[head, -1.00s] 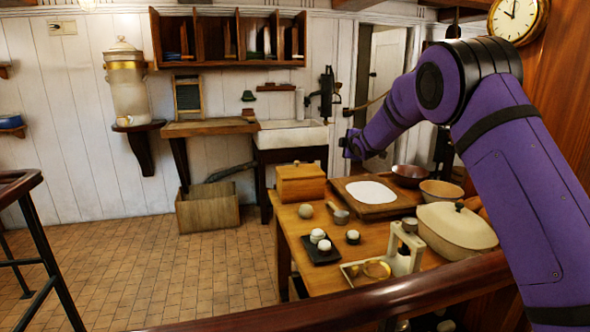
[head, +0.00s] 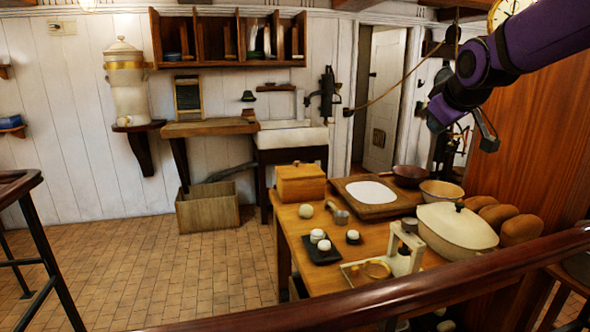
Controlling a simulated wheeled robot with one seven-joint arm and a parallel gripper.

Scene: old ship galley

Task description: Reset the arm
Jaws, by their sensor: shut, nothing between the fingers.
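My arm is purple and comes in from the upper right in the head view. My gripper (head: 488,135) hangs in the air at the right, above and behind the loaves on the wooden table. It is shut and holds nothing. It touches nothing that I can see.
The wooden table (head: 290,222) holds a wooden box (head: 300,183), a board with a white round (head: 371,191), bowls, a lidded pot (head: 457,226), loaves (head: 520,230) and a scale (head: 405,250). A dark rail (head: 400,292) crosses the front.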

